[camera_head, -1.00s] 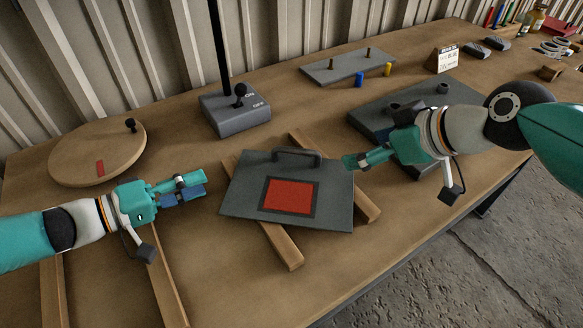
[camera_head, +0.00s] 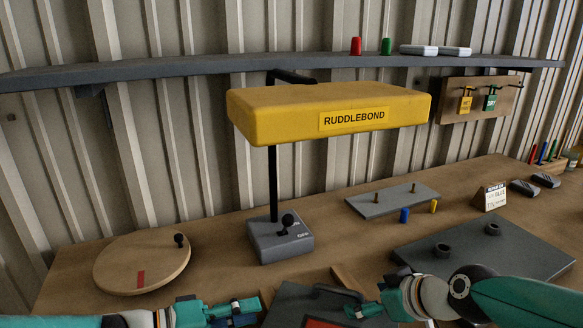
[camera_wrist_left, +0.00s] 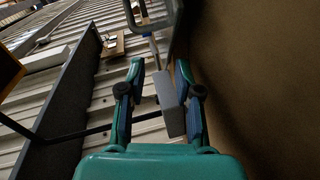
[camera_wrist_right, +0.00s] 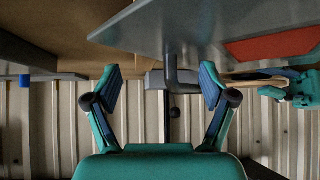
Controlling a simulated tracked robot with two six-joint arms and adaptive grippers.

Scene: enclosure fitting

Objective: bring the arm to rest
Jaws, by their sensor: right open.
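My left gripper (camera_head: 238,311) is low in the head view, left of the grey plate (camera_head: 284,306). In the left wrist view its fingers (camera_wrist_left: 160,72) stand apart with nothing held between them. The lower part of the plate is cut off in the head view.
A yellow RUDDLEBOND lamp hood (camera_head: 290,112) hangs over a grey switch box (camera_head: 280,240). A round wooden turntable (camera_head: 120,265) is at the left. A grey base with bosses (camera_head: 520,245) is at the right. A shelf (camera_head: 200,66) runs along the wall.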

